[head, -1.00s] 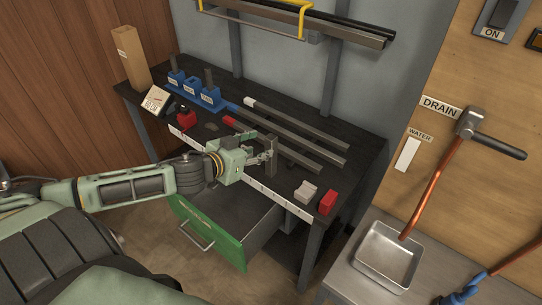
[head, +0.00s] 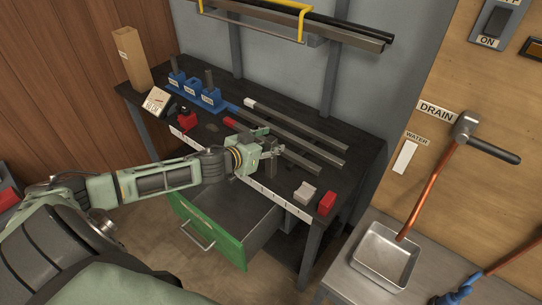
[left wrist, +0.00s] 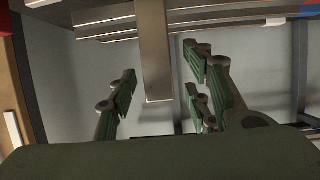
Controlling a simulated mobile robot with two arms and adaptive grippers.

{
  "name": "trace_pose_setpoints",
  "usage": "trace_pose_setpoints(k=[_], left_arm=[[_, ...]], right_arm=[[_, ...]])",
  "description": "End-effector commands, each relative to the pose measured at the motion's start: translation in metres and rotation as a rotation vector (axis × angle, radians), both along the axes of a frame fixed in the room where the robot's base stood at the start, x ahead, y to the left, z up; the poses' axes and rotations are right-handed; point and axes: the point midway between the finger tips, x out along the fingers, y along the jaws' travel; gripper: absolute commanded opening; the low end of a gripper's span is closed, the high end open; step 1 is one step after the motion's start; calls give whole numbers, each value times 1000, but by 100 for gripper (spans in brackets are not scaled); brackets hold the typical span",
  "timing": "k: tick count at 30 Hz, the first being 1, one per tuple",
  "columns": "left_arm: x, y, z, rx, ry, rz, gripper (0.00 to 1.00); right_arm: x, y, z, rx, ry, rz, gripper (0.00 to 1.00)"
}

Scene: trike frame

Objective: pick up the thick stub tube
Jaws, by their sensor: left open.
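The thick stub tube (left wrist: 153,50), a short grey square tube, stands upright near the front edge of the dark bench. In the head view my left gripper (head: 273,153) is at the tube and hides most of it. In the left wrist view the open fingers of my left gripper (left wrist: 160,82) are on either side of the tube, with visible gaps. The tube appears to hang from above there, so that view looks upside down. Whether any finger touches it I cannot tell. My right gripper is not in view.
Long tubes (head: 300,140) lie behind on the bench. A grey block (head: 305,191) and a red block (head: 327,203) sit to the right. Blue holders (head: 211,96) and a tall wooden box (head: 130,60) stand at left. An open green drawer (head: 228,245) juts out below.

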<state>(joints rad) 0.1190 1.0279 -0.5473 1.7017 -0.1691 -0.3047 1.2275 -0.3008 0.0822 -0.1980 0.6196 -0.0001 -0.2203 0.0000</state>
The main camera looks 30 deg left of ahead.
Motion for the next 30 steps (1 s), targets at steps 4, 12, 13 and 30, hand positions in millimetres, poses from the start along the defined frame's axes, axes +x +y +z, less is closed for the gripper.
trace_pose_setpoints(k=[4,12,13,30], left_arm=[[8,-1,-3,1,0,-1,45],[9,-2,-4,2,1,-2,45],[9,-2,-4,2,1,-2,43],[9,-2,-4,1,1,-1,0]], right_arm=[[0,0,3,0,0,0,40],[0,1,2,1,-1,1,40],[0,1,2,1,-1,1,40],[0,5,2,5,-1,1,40]])
